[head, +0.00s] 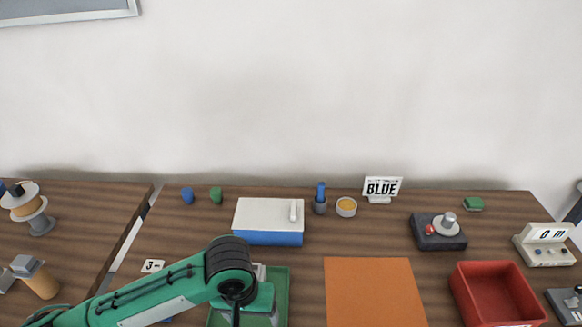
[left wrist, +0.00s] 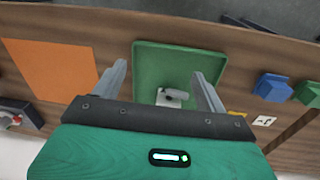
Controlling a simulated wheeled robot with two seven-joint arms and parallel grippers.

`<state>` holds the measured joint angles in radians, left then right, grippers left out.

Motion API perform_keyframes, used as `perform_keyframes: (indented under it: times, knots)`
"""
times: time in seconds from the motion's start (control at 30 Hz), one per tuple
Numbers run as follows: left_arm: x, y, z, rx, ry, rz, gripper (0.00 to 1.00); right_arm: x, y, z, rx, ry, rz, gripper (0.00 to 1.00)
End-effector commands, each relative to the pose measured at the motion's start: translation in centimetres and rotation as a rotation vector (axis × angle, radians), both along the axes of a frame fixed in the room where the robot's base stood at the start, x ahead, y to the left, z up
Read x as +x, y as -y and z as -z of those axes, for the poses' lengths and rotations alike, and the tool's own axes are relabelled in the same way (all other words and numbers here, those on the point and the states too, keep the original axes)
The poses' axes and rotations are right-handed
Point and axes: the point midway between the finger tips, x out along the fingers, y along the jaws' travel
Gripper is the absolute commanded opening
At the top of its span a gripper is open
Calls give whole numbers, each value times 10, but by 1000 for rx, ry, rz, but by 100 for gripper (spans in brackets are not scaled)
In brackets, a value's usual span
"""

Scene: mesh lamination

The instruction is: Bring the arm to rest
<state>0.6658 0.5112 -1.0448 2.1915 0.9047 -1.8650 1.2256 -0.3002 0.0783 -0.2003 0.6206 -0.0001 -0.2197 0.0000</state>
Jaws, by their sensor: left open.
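My left arm comes in from the lower left. My left gripper (head: 262,300) hangs over the green tray (head: 280,280), partly hidden behind the arm's own links. In the left wrist view, the two fingers of the left gripper (left wrist: 160,75) are spread apart with nothing between them, and the green tray (left wrist: 180,50) lies beyond them. A small pale grey and white piece (left wrist: 170,97) shows between the fingers, in or at the tray. My right gripper is not in view.
An orange sheet (head: 375,290) lies right of the tray. A red bin (head: 495,295) and a dark device (head: 438,235) are at right.

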Motion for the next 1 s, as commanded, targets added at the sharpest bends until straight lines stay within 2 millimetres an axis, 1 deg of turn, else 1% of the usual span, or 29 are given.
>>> perform_keyframes:
  times: [0.13,0.4,0.57,0.67,0.77,0.87,1.0]
  knots:
    - [-7,10,3,-56,14,33,74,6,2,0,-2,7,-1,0]
    - [-19,27,10,-191,80,96,74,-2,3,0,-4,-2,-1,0]
    - [-25,26,17,-263,149,113,74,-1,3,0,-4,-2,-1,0]
    - [-29,19,23,-284,194,109,74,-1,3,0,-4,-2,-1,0]
    - [-33,7,30,-285,234,98,74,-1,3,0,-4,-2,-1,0]
    - [-39,-10,39,-266,271,81,74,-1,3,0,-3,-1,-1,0]
    - [-54,-42,55,-207,307,60,74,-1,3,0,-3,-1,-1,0]
